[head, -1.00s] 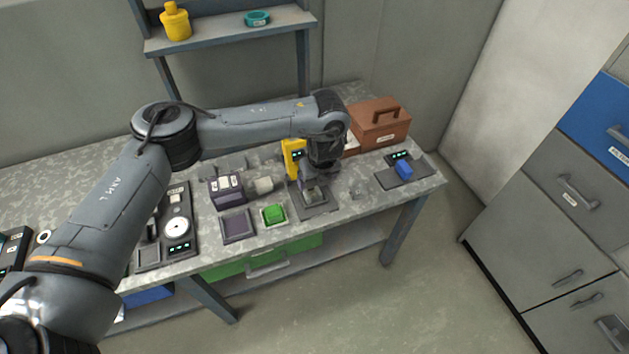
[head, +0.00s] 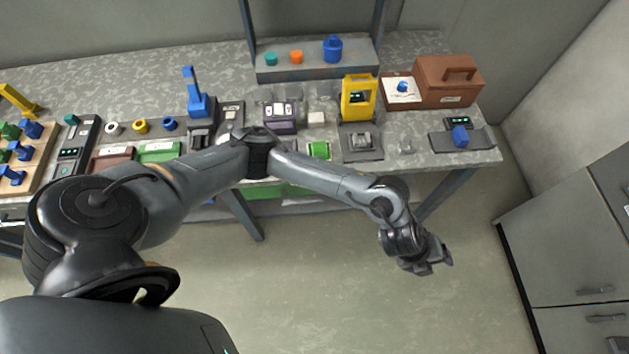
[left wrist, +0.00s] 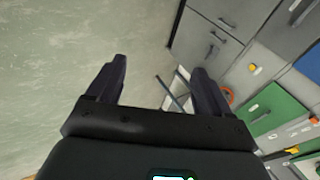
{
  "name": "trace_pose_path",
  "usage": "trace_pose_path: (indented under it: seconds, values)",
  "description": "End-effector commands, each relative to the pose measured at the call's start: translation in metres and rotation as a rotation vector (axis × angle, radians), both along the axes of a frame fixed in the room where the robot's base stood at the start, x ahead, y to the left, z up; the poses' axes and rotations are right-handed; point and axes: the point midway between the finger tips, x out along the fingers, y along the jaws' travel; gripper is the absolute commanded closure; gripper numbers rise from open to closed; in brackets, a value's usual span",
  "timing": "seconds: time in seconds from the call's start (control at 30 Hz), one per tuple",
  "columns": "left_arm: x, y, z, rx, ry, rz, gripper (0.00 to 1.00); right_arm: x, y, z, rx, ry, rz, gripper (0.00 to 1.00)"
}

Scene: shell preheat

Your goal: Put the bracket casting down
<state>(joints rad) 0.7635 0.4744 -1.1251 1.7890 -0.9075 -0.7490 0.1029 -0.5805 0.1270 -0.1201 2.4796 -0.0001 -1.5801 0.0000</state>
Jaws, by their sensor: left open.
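A grey metal piece, which looks like the bracket casting (head: 361,140), sits on a dark square plate (head: 349,156) in front of a yellow frame (head: 359,98) on the bench. My left gripper (head: 437,262) is off the bench's front edge, over the floor, clear of the casting. In the left wrist view the left gripper (left wrist: 158,75) has its two dark fingers wide apart with nothing between them. My right gripper is not in view.
Near the plate are a green block (head: 319,150), a brown box (head: 450,82) and a blue piece (head: 460,136) on a dark stand. A low shelf (head: 315,70) stands behind. Grey cabinets (head: 570,235) are at right. Floor around the gripper is clear.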

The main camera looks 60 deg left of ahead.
Motion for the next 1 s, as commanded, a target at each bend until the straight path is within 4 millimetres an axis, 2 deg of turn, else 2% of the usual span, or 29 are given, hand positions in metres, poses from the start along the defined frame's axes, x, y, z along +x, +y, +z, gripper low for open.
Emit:
trace_pose_path:
  seconds: [0.03,0.1,0.17,0.27,0.37,0.47,0.6,0.7,0.83,1.0]
  values:
    - [-0.016,-0.019,0.006,-0.083,0.012,0.051,0.2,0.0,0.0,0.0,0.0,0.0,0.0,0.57]
    - [-0.026,-0.033,0.02,-0.187,0.02,0.154,0.2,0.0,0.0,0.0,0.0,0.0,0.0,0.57]
    - [-0.032,-0.036,0.031,-0.265,0.039,0.257,0.2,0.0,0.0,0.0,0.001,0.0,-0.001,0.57]
    - [-0.04,-0.025,0.045,-0.377,0.086,0.458,0.2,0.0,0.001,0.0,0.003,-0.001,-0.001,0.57]
    - [-0.048,0.006,0.049,-0.453,0.151,0.686,0.2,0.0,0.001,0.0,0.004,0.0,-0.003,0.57]
    - [-0.062,0.05,0.043,-0.495,0.234,0.934,0.2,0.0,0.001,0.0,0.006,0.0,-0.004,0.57]
    - [-0.096,0.119,0.025,-0.497,0.348,1.261,0.2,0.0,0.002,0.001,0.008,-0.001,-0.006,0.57]
    - [-0.127,0.162,0.012,-0.475,0.42,1.458,0.2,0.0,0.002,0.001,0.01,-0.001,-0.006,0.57]
    - [-0.164,0.202,0.001,-0.438,0.487,1.644,0.2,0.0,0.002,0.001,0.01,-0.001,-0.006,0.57]
    - [-0.191,0.228,-0.004,-0.406,0.528,1.766,0.2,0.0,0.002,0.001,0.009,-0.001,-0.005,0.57]
